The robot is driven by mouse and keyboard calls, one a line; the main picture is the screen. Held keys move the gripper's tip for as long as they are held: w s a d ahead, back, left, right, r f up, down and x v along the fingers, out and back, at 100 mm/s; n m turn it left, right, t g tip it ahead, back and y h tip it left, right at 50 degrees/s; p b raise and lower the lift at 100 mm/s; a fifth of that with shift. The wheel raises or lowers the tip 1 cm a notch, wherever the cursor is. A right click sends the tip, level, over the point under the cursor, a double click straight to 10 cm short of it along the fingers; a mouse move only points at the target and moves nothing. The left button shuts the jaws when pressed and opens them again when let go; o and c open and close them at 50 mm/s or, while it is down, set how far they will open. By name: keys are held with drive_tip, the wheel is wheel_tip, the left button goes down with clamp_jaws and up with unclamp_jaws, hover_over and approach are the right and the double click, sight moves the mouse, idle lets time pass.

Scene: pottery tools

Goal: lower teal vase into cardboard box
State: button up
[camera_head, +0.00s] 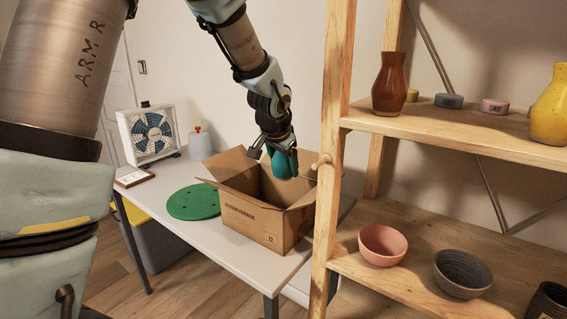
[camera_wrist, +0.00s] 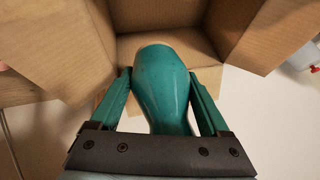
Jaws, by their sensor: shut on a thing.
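The teal vase (camera_wrist: 162,85) is held between the two fingers of my gripper (camera_wrist: 162,92) in the wrist view. In the head view the vase (camera_head: 285,163) hangs below my gripper (camera_head: 278,148), over the opening of the cardboard box (camera_head: 252,222). The box stands open on the white table with its flaps spread outward. In the wrist view the box (camera_wrist: 175,50) lies beyond the vase, with its inside visible. My gripper is shut on the vase. The vase's neck end is hidden by the gripper.
The shelf holds a brown vase (camera_head: 390,84), a yellow vase (camera_head: 552,108) and bowls. A green disc (camera_head: 194,202), a fan (camera_head: 151,135) and a bottle (camera_head: 200,144) are on the table (camera_head: 190,238).

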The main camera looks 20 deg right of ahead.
drive_tip(key=shift+f+b, duration=5.15)
drive_tip(key=shift+f, duration=0.9)
drive_tip(key=o, duration=1.4)
drive_tip(key=shift+o, duration=0.2)
